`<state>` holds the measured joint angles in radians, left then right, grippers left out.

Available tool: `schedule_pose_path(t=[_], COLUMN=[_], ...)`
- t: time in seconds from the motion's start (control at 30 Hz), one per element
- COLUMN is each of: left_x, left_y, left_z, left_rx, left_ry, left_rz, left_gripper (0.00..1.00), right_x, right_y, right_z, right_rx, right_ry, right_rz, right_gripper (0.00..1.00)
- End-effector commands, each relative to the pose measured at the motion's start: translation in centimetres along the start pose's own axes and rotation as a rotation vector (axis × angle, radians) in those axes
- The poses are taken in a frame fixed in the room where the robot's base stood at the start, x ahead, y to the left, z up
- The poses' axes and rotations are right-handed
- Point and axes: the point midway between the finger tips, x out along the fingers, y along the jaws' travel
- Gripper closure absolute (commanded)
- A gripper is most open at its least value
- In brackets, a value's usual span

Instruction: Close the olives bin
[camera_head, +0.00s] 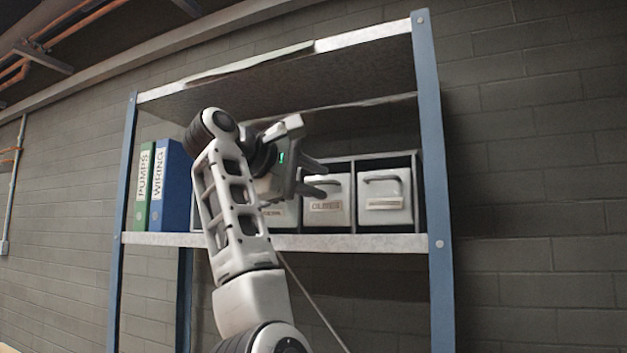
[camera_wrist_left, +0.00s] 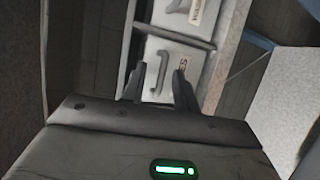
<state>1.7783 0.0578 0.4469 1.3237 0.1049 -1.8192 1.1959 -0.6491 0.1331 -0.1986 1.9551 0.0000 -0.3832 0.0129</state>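The olives bin (camera_head: 327,213) is a white bin with a dark handle and a label, in the middle of a row in a dark rack on the shelf. In the left wrist view the olives bin (camera_wrist_left: 196,58) shows its curved handle (camera_wrist_left: 157,72) and part of its label. My left gripper (camera_head: 318,178) is in front of the bin, near its handle. Its fingers (camera_wrist_left: 158,82) are open and empty, with the handle between them in the picture; I cannot tell any contact. How far the bin stands out is unclear. My right gripper is not in view.
A closed-looking white bin (camera_head: 385,205) stands to the right and another bin (camera_head: 280,214), partly hidden by my arm, to the left. Green (camera_head: 145,190) and blue (camera_head: 170,190) binders stand at the shelf's left. A blue post (camera_head: 432,150) bounds the shelf on the right.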

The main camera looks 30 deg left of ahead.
Motion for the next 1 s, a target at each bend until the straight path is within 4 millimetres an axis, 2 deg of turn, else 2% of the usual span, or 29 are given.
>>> schedule_pose_path(t=[0.17, 0.27, 0.47, 0.6, 1.0], left_x=[-0.2, -1.1, -5.2, -8.6, -14.4], left_y=[-0.1, -0.1, -0.2, -0.9, -0.4], left_z=[0.0, -0.1, -0.1, -0.2, -0.1], left_rx=[0.0, 0.0, 0.001, 0.001, 0.001], left_ry=[0.0, 0.001, 0.002, 0.003, 0.0], left_rz=[0.0, 0.003, 0.006, 0.005, 0.001], left_gripper=[0.7, 0.7, 0.7, 0.7, 0.7], right_x=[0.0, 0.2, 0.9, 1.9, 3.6], right_y=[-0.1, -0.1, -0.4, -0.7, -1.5], right_z=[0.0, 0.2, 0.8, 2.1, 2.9], right_rx=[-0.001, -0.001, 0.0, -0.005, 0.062], right_ry=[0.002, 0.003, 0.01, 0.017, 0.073], right_rz=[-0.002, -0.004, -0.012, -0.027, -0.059], right_gripper=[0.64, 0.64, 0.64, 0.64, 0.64])
